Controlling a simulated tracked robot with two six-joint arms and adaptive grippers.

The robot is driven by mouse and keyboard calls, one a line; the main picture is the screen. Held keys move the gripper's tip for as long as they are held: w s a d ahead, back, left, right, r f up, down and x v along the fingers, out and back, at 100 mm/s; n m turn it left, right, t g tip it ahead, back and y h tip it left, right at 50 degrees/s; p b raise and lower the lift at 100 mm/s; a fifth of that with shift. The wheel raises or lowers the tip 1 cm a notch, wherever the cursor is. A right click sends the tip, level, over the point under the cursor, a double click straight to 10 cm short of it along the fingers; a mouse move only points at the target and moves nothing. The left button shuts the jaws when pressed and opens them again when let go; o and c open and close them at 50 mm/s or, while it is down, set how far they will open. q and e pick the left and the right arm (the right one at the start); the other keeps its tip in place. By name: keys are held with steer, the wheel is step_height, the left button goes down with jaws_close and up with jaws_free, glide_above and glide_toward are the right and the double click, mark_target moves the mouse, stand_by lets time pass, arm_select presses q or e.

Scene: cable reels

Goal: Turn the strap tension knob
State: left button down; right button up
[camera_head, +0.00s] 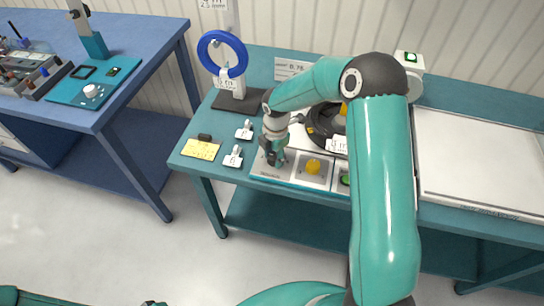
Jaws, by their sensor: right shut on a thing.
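My right gripper (274,158) points down over the left end of the control panel (268,176) at the front of the teal table. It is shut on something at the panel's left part. The thing it holds, likely a knob, is hidden by the fingers. A yellow knob (313,166) sits on the panel just right of the gripper, apart from it. A green button (345,180) is further right, partly covered by my right arm. My left gripper is not clearly seen; only a bit of my own parts shows at the bottom edge.
A blue reel ring (222,54) stands on a post at the back left. A black reel (325,124) sits behind the panel, partly behind my arm. A yellow note (201,149) and small label stands (233,157) lie left. A white board (480,165) fills the right.

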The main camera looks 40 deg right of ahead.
steer(key=shift+d+f+m+b, duration=0.15)
steer(key=shift+d+m+b, duration=0.1)
steer(key=shift+m+b, duration=1.05)
steer(key=m+b, duration=0.3)
steer(key=m, duration=0.1)
steer(key=shift+m, duration=0.3)
steer(key=m+b, duration=0.2)
steer(key=m, duration=0.2)
steer(key=shift+h+b, duration=0.3)
steer(key=shift+b, duration=0.05)
steer(key=shift+m+b, duration=0.8)
steer(key=shift+m, duration=1.4)
steer(key=shift+a, duration=0.1)
steer(key=o, duration=1.1)
steer(key=shift+s, duration=0.1)
steer(key=shift+o, duration=0.2)
steer(key=shift+r, duration=0.2)
